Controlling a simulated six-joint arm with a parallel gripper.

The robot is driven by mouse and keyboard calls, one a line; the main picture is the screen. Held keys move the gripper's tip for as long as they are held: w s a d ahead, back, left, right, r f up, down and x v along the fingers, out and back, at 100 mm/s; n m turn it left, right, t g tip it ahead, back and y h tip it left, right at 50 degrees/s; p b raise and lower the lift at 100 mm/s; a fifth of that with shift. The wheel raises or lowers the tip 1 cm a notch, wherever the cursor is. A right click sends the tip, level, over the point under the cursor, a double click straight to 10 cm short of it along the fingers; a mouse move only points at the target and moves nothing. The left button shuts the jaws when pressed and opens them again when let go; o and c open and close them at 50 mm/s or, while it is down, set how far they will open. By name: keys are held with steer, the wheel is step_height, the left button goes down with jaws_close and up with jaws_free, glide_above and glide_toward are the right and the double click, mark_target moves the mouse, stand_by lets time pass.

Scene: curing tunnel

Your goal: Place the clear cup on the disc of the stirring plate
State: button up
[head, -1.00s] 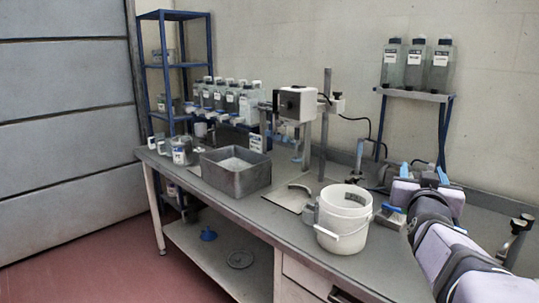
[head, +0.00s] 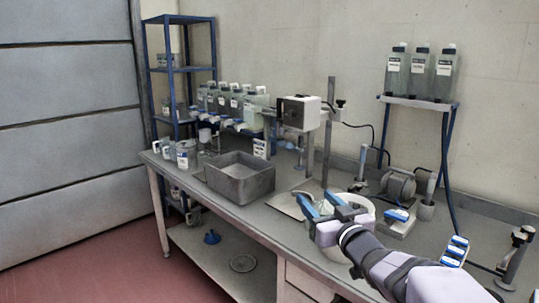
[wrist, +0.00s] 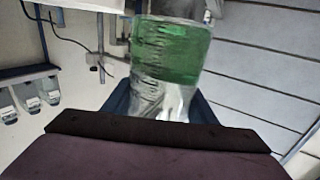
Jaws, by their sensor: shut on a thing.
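The clear cup (wrist: 168,95) fills the middle of the wrist view, a see-through vessel with a green band. My gripper (wrist: 160,105) is shut on it, with a dark blue finger on each side. In the head view my gripper (head: 320,205) is over the bench, in front of the white bucket (head: 368,212). The cup is hard to make out there between the blue fingers. I cannot surely pick out the stirring plate or its disc; a flat pale plate (head: 288,207) lies under the stand, partly hidden by my gripper.
A grey metal tub (head: 240,184) stands left of the pale plate. A boxy stirrer head (head: 299,112) hangs on an upright post above the bench. A small device with a blue label (head: 398,222) and a motor (head: 399,186) stand to the right. Bottles stand on the wall shelf (head: 420,103).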

steer(key=f, duration=0.2)
steer(key=f+n+y+p, duration=0.1)
steer(key=f, duration=0.2)
steer(key=f+y+p, duration=0.1)
steer(key=f, duration=0.1)
steer(key=shift+s+a+f+g, duration=0.15)
steer(key=shift+s+f+g, duration=0.15)
steer(key=shift+f+g, duration=0.1)
steer(key=s+d+f+n+y+p, duration=0.1)
steer(key=s+d+f+p, duration=0.15)
steer(key=f, duration=0.25)
steer(key=s+d+f+p, duration=0.1)
steer(key=s+f, duration=0.2)
steer(key=f, duration=0.3)
steer(key=s+f+p, duration=0.3)
steer(key=s, duration=0.4)
steer(key=s+f+p, duration=0.3)
steer(key=s, duration=0.5)
steer(key=shift+s+a+g+y, duration=0.15)
steer(key=shift+g+y, duration=0.15)
